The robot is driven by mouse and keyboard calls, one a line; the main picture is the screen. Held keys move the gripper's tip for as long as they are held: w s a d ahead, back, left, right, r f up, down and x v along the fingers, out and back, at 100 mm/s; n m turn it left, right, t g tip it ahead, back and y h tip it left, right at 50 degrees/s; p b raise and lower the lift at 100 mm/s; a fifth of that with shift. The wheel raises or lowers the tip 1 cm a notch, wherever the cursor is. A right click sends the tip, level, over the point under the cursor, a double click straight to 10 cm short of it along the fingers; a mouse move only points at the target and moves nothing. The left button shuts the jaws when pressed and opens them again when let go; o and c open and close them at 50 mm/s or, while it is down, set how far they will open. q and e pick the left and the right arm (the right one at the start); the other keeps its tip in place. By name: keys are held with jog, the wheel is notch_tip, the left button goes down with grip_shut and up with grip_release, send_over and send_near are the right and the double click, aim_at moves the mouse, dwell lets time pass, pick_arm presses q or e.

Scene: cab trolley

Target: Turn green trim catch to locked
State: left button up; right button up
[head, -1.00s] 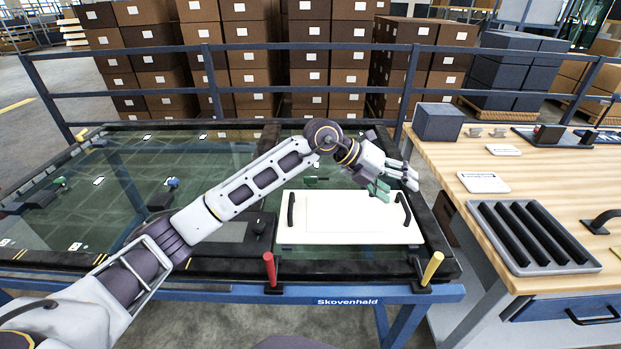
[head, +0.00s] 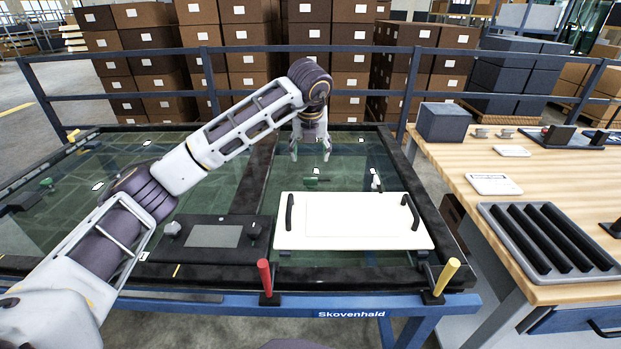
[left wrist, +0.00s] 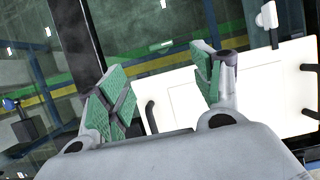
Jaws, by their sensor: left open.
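A small green catch (head: 310,183) stands on the glass just behind the white panel (head: 350,240); it also shows in the left wrist view (left wrist: 160,46), beyond the fingers. Its exact turn is too small to tell. Another small green piece (head: 47,183) lies far left on the glass. My left gripper (head: 310,153) points down behind the catch in the head view, apart from it. Its green-padded fingers are spread and empty in the left wrist view (left wrist: 160,65). My right gripper is not in view.
A white knob (head: 375,180) stands right of the catch. The white panel has two black handles. A dark box with a grey plate (head: 214,236) lies left of it. Red (head: 265,278) and yellow (head: 446,277) levers stand at the front edge. A wooden bench (head: 455,160) is at right.

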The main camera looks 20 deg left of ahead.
aim_at(310, 179)
pick_arm(q)
jog(key=shift+f, duration=0.2)
jog(key=b+x, duration=0.2)
jog(key=x, duration=1)
jog(key=shift+f, duration=0.25)
jog(key=shift+w+f, duration=0.2)
jog(key=shift+f, duration=0.2)
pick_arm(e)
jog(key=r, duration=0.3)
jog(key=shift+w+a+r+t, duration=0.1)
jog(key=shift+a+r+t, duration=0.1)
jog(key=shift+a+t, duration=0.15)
pick_arm(q)
jog(key=c, duration=0.9)
jog(key=shift+c, duration=0.5)
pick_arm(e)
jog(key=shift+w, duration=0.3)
